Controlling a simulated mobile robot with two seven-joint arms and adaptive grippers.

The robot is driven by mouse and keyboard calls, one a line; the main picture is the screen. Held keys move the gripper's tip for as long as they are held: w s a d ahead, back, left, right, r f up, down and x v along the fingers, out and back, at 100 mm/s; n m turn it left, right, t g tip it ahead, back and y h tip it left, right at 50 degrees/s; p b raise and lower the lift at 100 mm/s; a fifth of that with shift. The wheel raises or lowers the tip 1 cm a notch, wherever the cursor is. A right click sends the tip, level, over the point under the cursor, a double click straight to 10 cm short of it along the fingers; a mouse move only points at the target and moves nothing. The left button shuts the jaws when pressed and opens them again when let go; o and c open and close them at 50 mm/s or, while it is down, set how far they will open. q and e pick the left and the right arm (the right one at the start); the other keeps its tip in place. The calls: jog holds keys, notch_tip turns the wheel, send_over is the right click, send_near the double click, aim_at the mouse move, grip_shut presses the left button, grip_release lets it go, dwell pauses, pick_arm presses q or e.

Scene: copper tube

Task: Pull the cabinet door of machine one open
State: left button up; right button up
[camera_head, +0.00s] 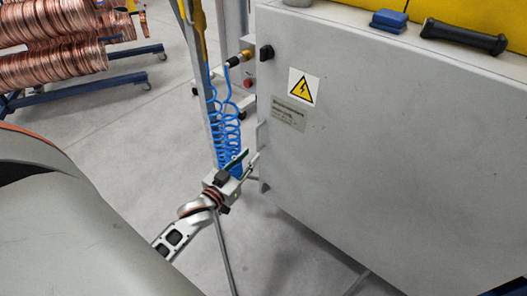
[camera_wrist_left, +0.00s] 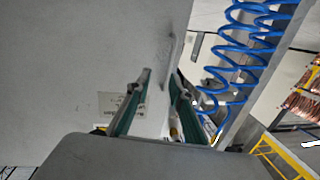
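The grey cabinet door (camera_head: 400,150) of the machine fills the right of the head view, with a yellow warning sign and a label near its left edge. It looks closed. A small light handle (camera_head: 262,135) stands out at that edge, below a black knob (camera_head: 266,52). My left gripper (camera_head: 251,154) is beside the door's left edge, just below the handle, with its two fingers apart. In the left wrist view my left gripper (camera_wrist_left: 160,75) is open, and the handle (camera_wrist_left: 173,60) shows just beyond the fingertips; contact cannot be told. My right gripper is not in view.
Coiled blue hoses (camera_head: 228,115) hang on a post just left of the door edge, close behind my left gripper. Copper coils (camera_head: 60,60) on a blue rack stand at the upper left. A blue box (camera_head: 389,21) and a black handle (camera_head: 463,38) sit on the cabinet top.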

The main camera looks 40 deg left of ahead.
aim_at(257, 149)
pick_arm(q)
jog(key=shift+n+y, duration=0.3)
jog(key=shift+n, duration=0.1)
jog(key=w+a, duration=0.1)
jog(key=w, duration=0.2)
jog(key=w+a+b, duration=0.1)
jog(key=w, duration=0.2)
jog(key=w+a+b, duration=0.1)
jog(key=w, duration=0.2)
jog(key=shift+r, duration=0.2)
grip_shut()
